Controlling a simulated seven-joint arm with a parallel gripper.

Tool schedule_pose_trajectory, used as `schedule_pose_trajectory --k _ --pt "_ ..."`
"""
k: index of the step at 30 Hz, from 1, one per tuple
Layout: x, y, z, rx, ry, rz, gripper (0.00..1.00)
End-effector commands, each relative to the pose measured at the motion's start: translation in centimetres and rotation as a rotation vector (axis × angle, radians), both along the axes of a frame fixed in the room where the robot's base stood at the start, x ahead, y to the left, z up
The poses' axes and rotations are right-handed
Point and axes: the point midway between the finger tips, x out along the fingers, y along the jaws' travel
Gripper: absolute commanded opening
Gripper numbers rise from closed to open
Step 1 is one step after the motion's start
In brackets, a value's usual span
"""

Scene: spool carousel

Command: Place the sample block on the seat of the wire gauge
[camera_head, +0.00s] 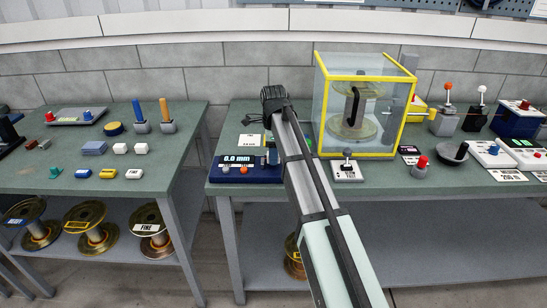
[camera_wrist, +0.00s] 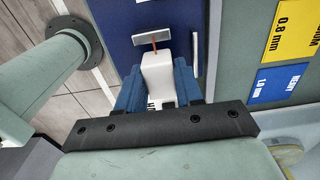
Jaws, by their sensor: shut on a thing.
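The wire gauge (camera_head: 232,173) is a dark blue box with a lit display reading 0.0 mm, at the left end of the right bench. It also shows in the wrist view as a blue surface (camera_wrist: 120,22). My gripper (camera_wrist: 158,88) is shut on a white sample block (camera_wrist: 157,66), held between its blue fingers over the gauge. A thin orange wire shows at the block's far end, near a light grey plate (camera_wrist: 152,27) on the gauge. The fingers hide the block's sides. I cannot tell whether the block touches the seat. In the head view my arm hides much of this spot.
A yellow-framed glass case (camera_head: 318,105) with a spool stands close right of my arm. A lever box (camera_head: 347,172) sits before it. An upright plate (camera_wrist: 194,53) stands right of the block.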

Motion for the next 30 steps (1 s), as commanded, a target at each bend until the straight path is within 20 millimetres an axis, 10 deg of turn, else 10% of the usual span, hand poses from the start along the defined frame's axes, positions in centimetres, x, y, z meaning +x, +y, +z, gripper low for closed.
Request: schedule_pose_trajectory --k 15,16,19,30 --pt "-0.03 -0.01 -1.61 0.0 0.0 0.0 0.06" --pt "-0.02 0.0 -1.64 0.0 0.0 0.0 0.37" --pt "-0.01 -0.01 -1.6 0.0 0.0 0.0 0.46" --pt "0.02 0.0 -1.01 0.0 0.0 0.0 0.46"
